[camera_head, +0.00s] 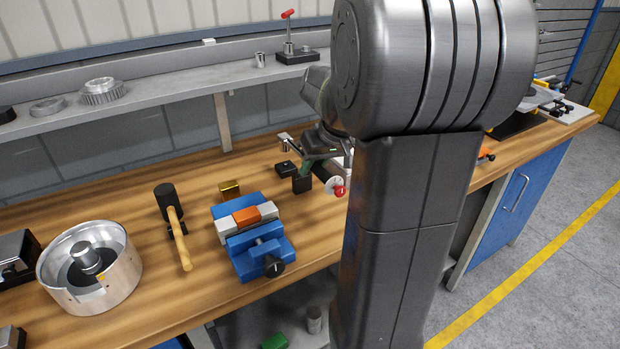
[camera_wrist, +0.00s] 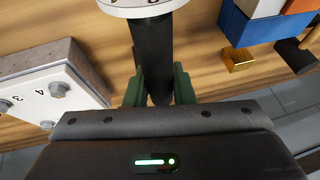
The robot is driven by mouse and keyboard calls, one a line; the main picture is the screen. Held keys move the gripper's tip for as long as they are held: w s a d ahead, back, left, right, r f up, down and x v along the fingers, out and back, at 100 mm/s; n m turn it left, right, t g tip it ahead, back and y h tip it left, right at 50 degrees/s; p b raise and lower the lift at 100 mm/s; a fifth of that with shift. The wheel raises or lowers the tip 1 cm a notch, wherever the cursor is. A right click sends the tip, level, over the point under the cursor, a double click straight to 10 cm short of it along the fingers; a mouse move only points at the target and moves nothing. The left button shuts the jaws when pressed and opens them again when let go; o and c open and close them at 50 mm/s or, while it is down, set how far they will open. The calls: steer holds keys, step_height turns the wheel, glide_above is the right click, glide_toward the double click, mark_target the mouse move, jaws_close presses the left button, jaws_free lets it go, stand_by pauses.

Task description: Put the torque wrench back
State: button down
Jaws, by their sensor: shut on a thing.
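My gripper (camera_wrist: 158,92) is shut on the black handle of the torque wrench (camera_wrist: 153,50), its green fingers on either side. In the wrist view the handle runs up to a white round dial, cut off by the top edge. In the head view my gripper (camera_head: 318,157) is above the bench, partly hidden by my arm. The torque wrench (camera_head: 325,176) slants down to the right there, with its white dial and a red part near my arm. Two small black blocks (camera_head: 302,184) are just left of it. I cannot tell whether the wrench touches them.
A white numbered plate with bolts (camera_wrist: 45,98) is left in the wrist view. A shelf (camera_head: 160,85) runs behind.

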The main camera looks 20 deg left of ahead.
steer(key=shift+f, duration=1.9)
steer(key=shift+f+b, duration=0.45)
steer(key=shift+b, duration=0.05)
steer(key=shift+f, duration=0.15)
steer(key=c, duration=1.2)
jaws_free()
steer(key=shift+c, duration=0.2)
